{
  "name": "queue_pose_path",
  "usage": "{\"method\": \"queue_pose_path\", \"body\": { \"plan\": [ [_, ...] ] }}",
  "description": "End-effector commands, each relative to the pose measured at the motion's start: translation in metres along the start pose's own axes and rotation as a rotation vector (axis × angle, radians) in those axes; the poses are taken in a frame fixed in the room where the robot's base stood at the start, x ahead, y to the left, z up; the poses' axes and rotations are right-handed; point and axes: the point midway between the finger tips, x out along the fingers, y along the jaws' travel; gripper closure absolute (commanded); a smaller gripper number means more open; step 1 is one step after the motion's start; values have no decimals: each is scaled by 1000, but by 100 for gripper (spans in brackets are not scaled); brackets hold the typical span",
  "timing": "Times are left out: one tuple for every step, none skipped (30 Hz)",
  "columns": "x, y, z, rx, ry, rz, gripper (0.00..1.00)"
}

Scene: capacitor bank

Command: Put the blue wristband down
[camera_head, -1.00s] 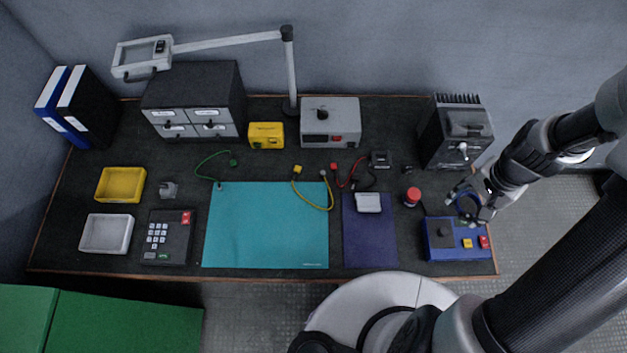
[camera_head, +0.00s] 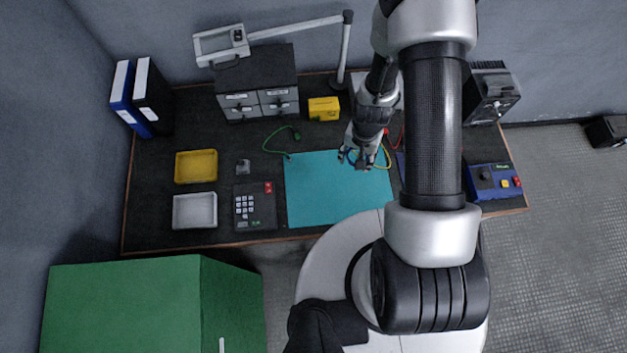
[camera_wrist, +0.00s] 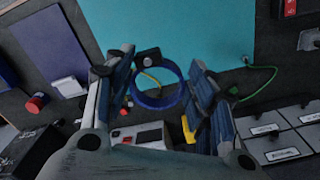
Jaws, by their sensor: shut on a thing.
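The blue wristband (camera_wrist: 156,103) is a ring with a black snap piece (camera_wrist: 147,56). It hangs between the two fingers of my gripper (camera_wrist: 163,72), which is shut on it. In the head view my gripper (camera_head: 356,162) is over the upper right part of the teal mat (camera_head: 320,205). The band is small and mostly hidden there. The mat also fills the top middle of the wrist view (camera_wrist: 190,25). The band looks held above the bench; its exact height I cannot tell.
A yellow cord (camera_head: 387,157) lies near the mat's right edge, and a green cord (camera_head: 275,141) at its upper left. A keypad box (camera_head: 254,206) stands left of the mat. My arm hides much of the bench's right side. The mat's left part is clear.

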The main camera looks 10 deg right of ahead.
Motion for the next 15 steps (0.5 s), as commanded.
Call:
{"method": "queue_pose_path", "body": {
  "plan": [
    [0,0,1,0,-1,1,66],
    [0,-1,2,0,-1,1,66],
    [2,-1,2,-1,0,1,66],
    [4,-1,2,-1,0,1,66],
    [7,-1,2,-1,0,2,66],
    [10,-1,2,-1,0,2,66],
    [14,-1,2,-2,0,2,66],
    [18,-1,2,-2,0,2,66],
    [24,-1,2,-3,0,2,66],
    [29,-1,2,-2,0,2,66],
    [35,-1,2,-1,0,2,66],
    [42,-1,2,-1,0,2,66],
    [48,-1,2,-2,0,2,66],
    [54,-1,2,-2,0,2,66],
    [61,-1,2,-3,0,2,66]
  ]
}}
